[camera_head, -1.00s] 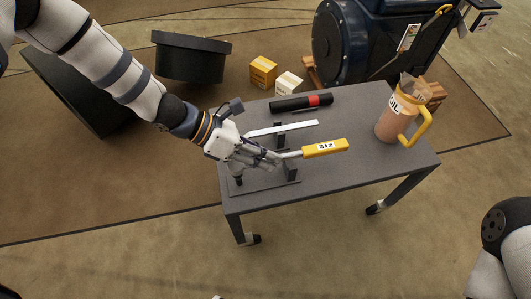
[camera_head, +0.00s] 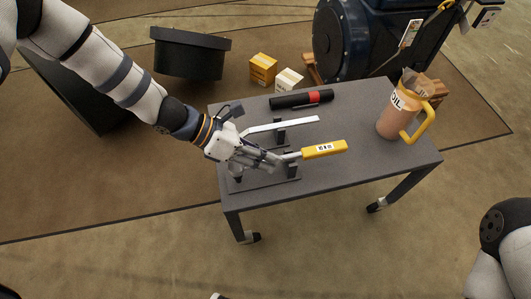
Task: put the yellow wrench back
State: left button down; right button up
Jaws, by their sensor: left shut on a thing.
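The yellow wrench (camera_head: 325,149) lies across the upper part of a dark rack (camera_head: 280,180) on the grey table, its yellow handle with a white label pointing right. My left gripper (camera_head: 280,160) is shut on the metal part of the wrench, left of the handle. The gripper hides the wrench's left end, so I cannot tell whether it rests on the rack's supports. My right gripper is not in view; only part of my right arm shows at the lower right.
Yellow (camera_head: 263,68) and white (camera_head: 289,80) boxes sit on the floor behind. The table's front right is clear.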

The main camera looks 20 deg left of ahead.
pick_arm(q)
jog(key=shift+f, duration=0.35)
jog(key=c, duration=1.5)
grip_release()
jog(key=v, duration=1.2)
jog(key=shift+r, duration=0.1)
